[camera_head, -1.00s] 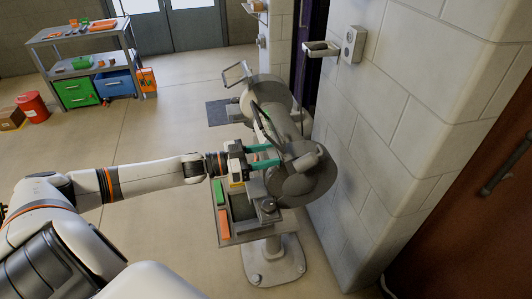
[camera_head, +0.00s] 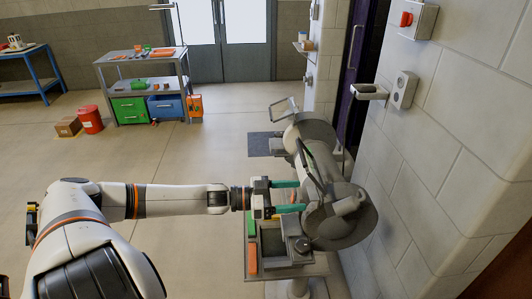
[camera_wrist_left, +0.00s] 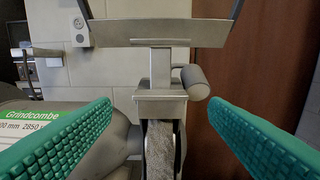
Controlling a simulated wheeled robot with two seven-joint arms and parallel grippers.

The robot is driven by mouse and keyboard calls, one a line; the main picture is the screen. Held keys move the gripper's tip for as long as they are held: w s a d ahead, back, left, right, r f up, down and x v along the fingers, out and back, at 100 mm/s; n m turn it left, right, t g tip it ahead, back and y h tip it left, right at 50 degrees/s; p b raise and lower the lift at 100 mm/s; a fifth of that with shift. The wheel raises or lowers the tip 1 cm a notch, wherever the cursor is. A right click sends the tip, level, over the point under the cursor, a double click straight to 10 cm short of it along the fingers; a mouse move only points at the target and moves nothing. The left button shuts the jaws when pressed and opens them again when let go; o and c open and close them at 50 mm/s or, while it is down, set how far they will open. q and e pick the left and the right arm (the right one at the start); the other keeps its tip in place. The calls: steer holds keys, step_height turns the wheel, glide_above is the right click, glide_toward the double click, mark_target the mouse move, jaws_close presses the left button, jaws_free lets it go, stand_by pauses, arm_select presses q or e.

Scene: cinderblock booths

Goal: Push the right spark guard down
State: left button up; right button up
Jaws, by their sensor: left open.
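The grey bench grinder (camera_head: 340,215) stands on a pedestal by the wall. Its near spark guard (camera_head: 311,168), the right one, is raised and seen nearly edge-on in the head view. In the left wrist view the guard's frame (camera_wrist_left: 160,33) stands above a metal bracket (camera_wrist_left: 160,103), with the grinding wheel (camera_wrist_left: 160,150) below. My left gripper (camera_head: 292,196) is open in front of this wheel. Its green fingers lie on either side of the bracket and wheel in the wrist view, with nothing between them. Contact with the guard cannot be told. My right gripper is out of view.
The far spark guard (camera_head: 284,108) is also raised. A tray (camera_head: 262,277) with green and orange blocks sits below my left gripper. The floor to the left is open.

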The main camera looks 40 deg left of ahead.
arm_select(q)
steer(key=p+v, duration=0.1)
steer(key=v, duration=0.7)
steer(key=shift+p, duration=0.35)
steer(key=shift+s+a+f, duration=0.1)
steer(key=shift+s+a, duration=0.05)
steer(key=shift+a, duration=0.05)
